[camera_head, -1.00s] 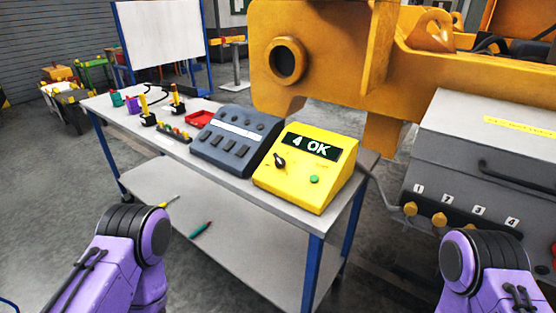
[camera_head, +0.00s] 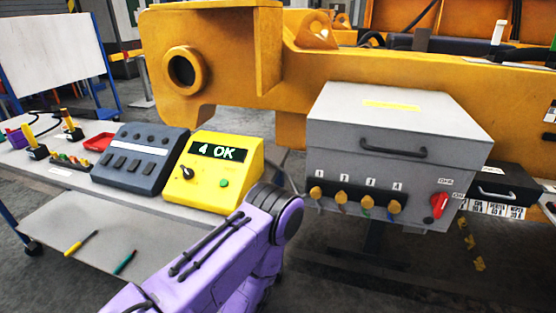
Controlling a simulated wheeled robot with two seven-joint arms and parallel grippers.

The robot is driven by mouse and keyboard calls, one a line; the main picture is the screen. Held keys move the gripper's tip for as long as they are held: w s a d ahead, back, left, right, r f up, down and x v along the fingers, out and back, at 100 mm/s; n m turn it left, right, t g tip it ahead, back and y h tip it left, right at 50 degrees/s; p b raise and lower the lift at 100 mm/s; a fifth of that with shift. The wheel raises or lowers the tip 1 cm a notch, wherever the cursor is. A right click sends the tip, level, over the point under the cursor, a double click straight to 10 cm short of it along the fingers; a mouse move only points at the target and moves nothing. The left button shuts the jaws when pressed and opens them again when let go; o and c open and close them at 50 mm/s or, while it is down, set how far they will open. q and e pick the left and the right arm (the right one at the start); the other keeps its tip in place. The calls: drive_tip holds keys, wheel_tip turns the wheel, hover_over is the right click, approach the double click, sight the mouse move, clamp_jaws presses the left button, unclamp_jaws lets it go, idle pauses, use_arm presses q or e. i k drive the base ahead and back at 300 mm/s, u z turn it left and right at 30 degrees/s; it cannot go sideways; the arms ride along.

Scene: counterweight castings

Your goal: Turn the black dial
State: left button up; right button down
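The black dial (camera_head: 187,173) is a small knob on the sloped front of a yellow box (camera_head: 213,195), left of a green button (camera_head: 224,183). The box's display (camera_head: 219,151) reads "4 OK". The box stands at the right end of the work table. One of my purple arms reaches up from the bottom middle, and its black joint covers the area just right of the box's lower corner. Neither gripper is in view, and nothing of mine is seen touching the dial.
A dark grey button console (camera_head: 141,160) stands beside the yellow box on the table (camera_head: 45,177). A large grey cabinet (camera_head: 395,150) with numbered brass fittings and a red switch (camera_head: 439,204) is to the right. A big orange casting (camera_head: 215,55) stands behind.

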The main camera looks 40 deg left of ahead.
sight(189, 173)
drive_tip(key=z, duration=0.7)
drive_tip(key=k, duration=1.2)
drive_tip(key=u, duration=1.45)
drive_tip(key=i, duration=0.45)
